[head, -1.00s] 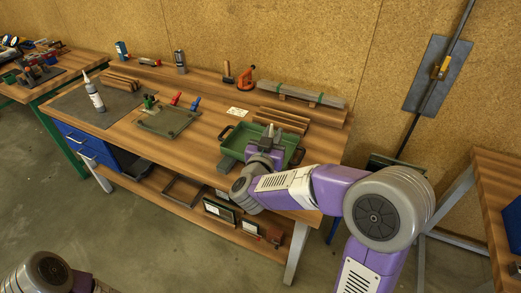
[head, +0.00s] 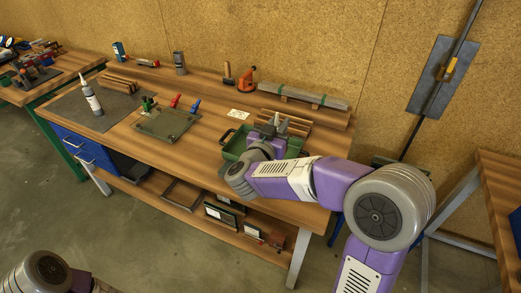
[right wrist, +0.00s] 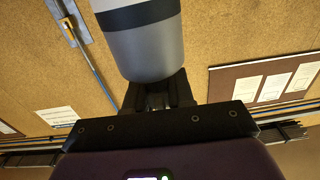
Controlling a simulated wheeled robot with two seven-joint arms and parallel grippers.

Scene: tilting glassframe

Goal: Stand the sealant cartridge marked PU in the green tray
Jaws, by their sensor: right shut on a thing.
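My right gripper (head: 270,131) is over the green tray (head: 231,152) at the bench's front right. It is shut on a cartridge with a smooth grey body and a dark band, seen large in the right wrist view (right wrist: 145,45). In the head view mostly its pale tip (head: 277,119) shows; no marking on it can be read. My gripper and forearm hide much of the tray, and I cannot tell whether the cartridge touches its floor. Another cartridge (head: 93,102) with a pale nozzle stands upright on the grey mat at left. My left gripper is not in view.
A glass frame fixture (head: 166,124) with red and blue clamps lies mid-bench. A grey can-like item (head: 179,63) and an orange tool (head: 247,80) stand at the back. Wooden strips (head: 285,120) lie just behind the tray. Bare wood lies left of the tray.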

